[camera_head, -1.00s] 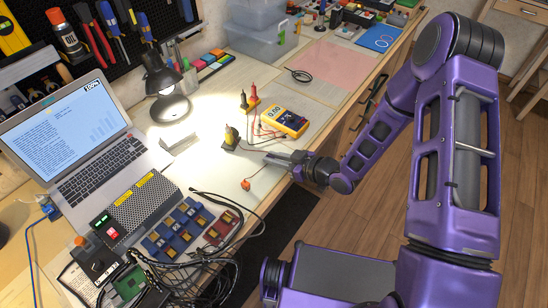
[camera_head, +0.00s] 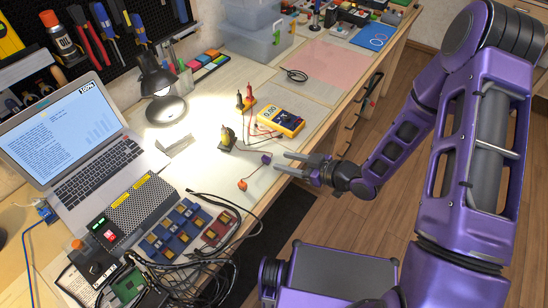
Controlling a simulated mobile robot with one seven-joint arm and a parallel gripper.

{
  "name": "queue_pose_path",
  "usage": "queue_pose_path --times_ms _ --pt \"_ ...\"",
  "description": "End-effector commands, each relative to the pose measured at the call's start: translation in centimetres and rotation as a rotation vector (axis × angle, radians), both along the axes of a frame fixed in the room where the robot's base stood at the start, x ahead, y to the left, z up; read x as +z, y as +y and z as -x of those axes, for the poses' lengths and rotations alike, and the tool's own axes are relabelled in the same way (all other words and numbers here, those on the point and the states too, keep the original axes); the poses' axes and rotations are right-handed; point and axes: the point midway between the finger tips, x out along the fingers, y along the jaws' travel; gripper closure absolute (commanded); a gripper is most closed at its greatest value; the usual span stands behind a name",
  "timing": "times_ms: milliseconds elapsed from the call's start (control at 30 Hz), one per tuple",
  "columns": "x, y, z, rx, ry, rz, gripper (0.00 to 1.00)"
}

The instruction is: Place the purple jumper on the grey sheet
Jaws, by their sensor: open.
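The purple jumper (camera_head: 266,159) is a small dark purple block. It rests on the pale, lamp-lit work area of the bench, close to the front edge. The surface under it looks like a pale grey-white sheet (camera_head: 262,176), though the glare makes its colour and borders hard to tell. My gripper (camera_head: 281,161) is open and empty, just to the right of the jumper. Its two fingers point left toward the jumper, with a small gap between tips and block. An orange jumper (camera_head: 242,184) lies to the lower left.
A yellow multimeter (camera_head: 280,121) with red and black leads stands behind the jumper. Blue modules (camera_head: 172,232) and black cables (camera_head: 195,270) crowd the front left. A pink sheet (camera_head: 336,63) lies farther back.

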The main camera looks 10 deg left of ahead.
Motion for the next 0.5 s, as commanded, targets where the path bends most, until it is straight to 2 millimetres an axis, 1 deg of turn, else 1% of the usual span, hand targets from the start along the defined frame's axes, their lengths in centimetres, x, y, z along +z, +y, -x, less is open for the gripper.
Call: queue_pose_path --times_ms 33,200,333,500 --pt "0.5 -1.1 0.3 -0.004 -0.001 0.0 0.52" --pt "1.6 -3.6 1.4 -0.003 0.0 0.001 0.52" --pt "2.1 -4.6 1.9 0.0 0.0 -0.001 0.52" --pt "2.3 -5.0 2.1 0.001 0.0 -0.001 0.52"
